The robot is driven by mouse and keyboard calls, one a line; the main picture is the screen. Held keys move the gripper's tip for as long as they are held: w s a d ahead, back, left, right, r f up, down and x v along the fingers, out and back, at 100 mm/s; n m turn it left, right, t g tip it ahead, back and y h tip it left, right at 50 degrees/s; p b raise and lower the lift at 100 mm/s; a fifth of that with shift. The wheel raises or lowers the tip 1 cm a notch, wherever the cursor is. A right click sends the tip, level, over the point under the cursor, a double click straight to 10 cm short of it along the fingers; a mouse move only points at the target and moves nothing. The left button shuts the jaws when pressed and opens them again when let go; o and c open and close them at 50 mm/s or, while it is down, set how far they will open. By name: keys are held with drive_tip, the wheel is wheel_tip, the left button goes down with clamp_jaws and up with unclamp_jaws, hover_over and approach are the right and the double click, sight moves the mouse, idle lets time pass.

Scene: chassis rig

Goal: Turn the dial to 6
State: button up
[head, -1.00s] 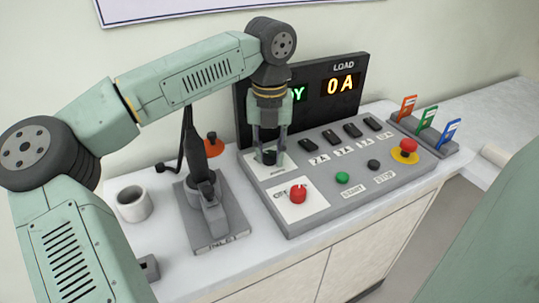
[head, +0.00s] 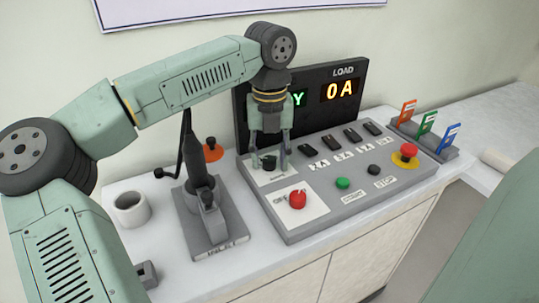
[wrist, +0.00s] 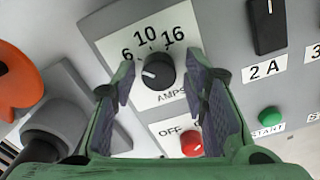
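The dial is a round black knob with a white pointer mark, on a white plate marked 6, 10, 16 and AMPS. In the wrist view the dial (wrist: 158,73) has its mark on the left side, towards the 6 side of the scale. In the head view the dial (head: 269,162) shows at the panel's back left. My gripper (head: 269,153) points down over it. In the wrist view my gripper (wrist: 161,86) is open, with one finger on each side of the dial and a gap at both sides. Whether the fingertips reach down beside the knob is unclear.
A red OFF knob (head: 297,199) sits in front of the dial. A green START button (head: 343,183), black switches and a red emergency button (head: 408,151) lie right. A dark handled tool (head: 201,190) stands close left, near a white cup (head: 131,208). The display (head: 342,89) reads 0 A.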

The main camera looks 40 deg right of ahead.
sight(270, 159)
drive_tip(key=shift+o, duration=0.2)
wheel_tip(270, 159, up, 12)
idle(0.6)
idle(0.4)
